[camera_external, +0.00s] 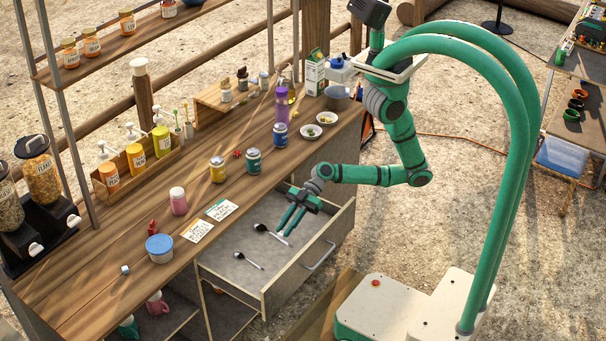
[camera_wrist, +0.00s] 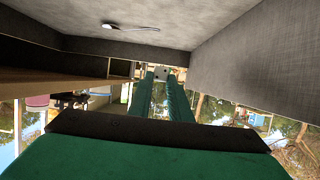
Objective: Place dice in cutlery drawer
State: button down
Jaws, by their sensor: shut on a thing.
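The open cutlery drawer (camera_external: 300,277) juts out from the front of the wooden counter. My gripper (camera_external: 283,231) reaches down into the drawer from its right side. In the wrist view my gripper (camera_wrist: 161,75) is shut on a small pale grey die (camera_wrist: 160,74), held between the tips of its two green fingers. The die is too small to make out in the external view. A dark spoon (camera_external: 266,231) lies beside the fingertips, and a smaller spoon (camera_external: 248,261) lies nearer the drawer's left end. One spoon (camera_wrist: 130,27) also shows in the wrist view.
A small blue-white cube (camera_external: 125,269) and a small red piece (camera_external: 236,154) lie there too. The drawer floor around the spoons is clear.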

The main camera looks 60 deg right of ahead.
aim_at(287, 251)
notch_tip(287, 251, down, 10)
jog(key=shift+r, duration=0.25)
dwell(0.4)
jog(key=c, duration=1.6)
grip_release()
jog(key=shift+f, duration=0.1)
jog(key=shift+c, duration=0.2)
jog(key=v, duration=0.5)
jog(key=shift+d, duration=0.15)
notch_tip(287, 251, up, 7)
